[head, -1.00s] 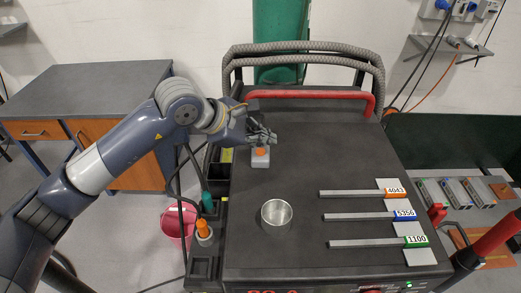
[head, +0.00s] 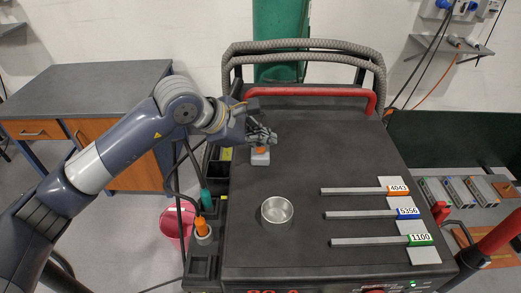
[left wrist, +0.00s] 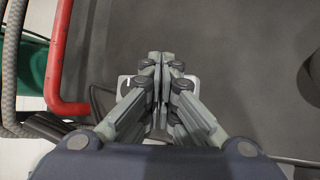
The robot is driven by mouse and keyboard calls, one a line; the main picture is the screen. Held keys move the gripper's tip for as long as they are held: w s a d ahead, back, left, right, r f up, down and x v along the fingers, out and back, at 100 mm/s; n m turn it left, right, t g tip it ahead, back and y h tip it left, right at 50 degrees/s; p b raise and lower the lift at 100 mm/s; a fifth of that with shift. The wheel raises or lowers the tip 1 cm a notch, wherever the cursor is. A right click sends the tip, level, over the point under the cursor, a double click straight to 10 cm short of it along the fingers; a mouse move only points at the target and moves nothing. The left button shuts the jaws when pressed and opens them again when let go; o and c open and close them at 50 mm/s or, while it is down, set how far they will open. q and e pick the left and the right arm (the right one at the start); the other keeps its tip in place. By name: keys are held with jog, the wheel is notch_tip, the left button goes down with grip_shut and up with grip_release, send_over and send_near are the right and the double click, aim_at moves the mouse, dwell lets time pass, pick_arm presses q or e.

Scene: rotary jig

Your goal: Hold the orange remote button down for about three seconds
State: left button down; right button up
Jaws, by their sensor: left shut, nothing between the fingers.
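The remote is a small light grey box with an orange button (head: 261,150) on top, at the back left of the dark cart top. My left gripper (head: 270,139) is shut and empty, with its fingers just above and partly in front of the button. Whether the fingertips touch the button cannot be told. In the left wrist view the closed fingers (left wrist: 161,62) cover the button, and only the pale edges of the remote box (left wrist: 125,86) show around them. My right gripper is not in view.
A round metal cup (head: 277,211) stands on the cart top (head: 295,165). Several labelled grey rods (head: 350,191) lie to the right. A red bar (head: 310,95) and grey hoses (head: 300,47) run along the back edge. A pink bucket (head: 176,222) stands on the floor at left.

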aim_at(261, 151)
pick_arm(q)
jog(key=shift+f+b, duration=0.4)
jog(key=shift+b, duration=0.2)
dwell(0.7)
jog(key=shift+r, duration=0.1)
dwell(3.0)
jog(key=shift+r, duration=0.75)
jog(key=shift+r+p, duration=1.1)
jog(key=shift+r, duration=1.4)
jog(key=shift+a, duration=0.1)
